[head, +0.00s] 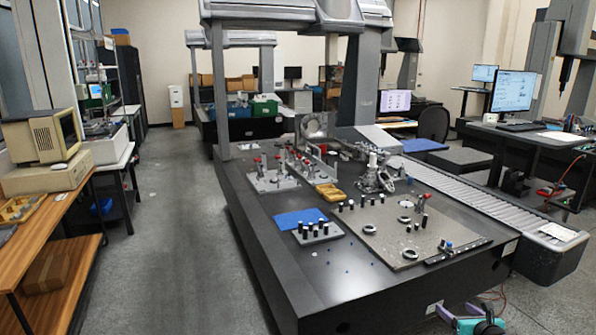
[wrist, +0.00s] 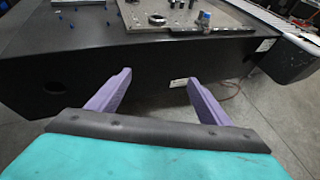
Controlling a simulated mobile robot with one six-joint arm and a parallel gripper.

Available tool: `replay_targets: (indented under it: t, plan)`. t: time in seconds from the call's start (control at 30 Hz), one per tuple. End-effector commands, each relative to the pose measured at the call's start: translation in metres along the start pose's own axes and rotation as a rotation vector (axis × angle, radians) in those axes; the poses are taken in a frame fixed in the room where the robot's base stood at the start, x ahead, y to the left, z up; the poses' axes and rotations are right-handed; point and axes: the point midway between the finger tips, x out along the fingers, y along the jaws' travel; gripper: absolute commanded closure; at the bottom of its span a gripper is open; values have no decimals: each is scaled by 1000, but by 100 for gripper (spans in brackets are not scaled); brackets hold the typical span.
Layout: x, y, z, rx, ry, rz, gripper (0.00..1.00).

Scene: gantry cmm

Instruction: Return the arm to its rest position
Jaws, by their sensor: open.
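My gripper (wrist: 157,95) shows in the wrist view with two purple fingers spread apart and nothing between them. It is open and in front of the dark front face of the measuring table, apart from it as far as I can tell. In the head view, part of my gripper (head: 480,325) shows at the bottom right edge, below the table's near right corner; its fingertips are hard to make out there. The dark measuring table (head: 300,283) fills the middle of the head view.
A grey fixture plate (head: 395,229) with pins and rings lies on the table. A blue mat (head: 298,217) and a small pin block (head: 318,234) are left of it. A roller conveyor (head: 480,200) runs along the right. The left floor aisle (head: 180,220) is clear.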

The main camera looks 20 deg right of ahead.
Motion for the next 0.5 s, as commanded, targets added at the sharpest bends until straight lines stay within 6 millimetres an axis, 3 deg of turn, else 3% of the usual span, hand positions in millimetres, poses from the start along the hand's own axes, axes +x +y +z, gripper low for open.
replay_targets:
  t: [0.27, 0.5]
  plan:
    - [47, 95, -18, -27, 40, 140, 28]
    - [76, 184, -48, -75, 101, 266, 28]
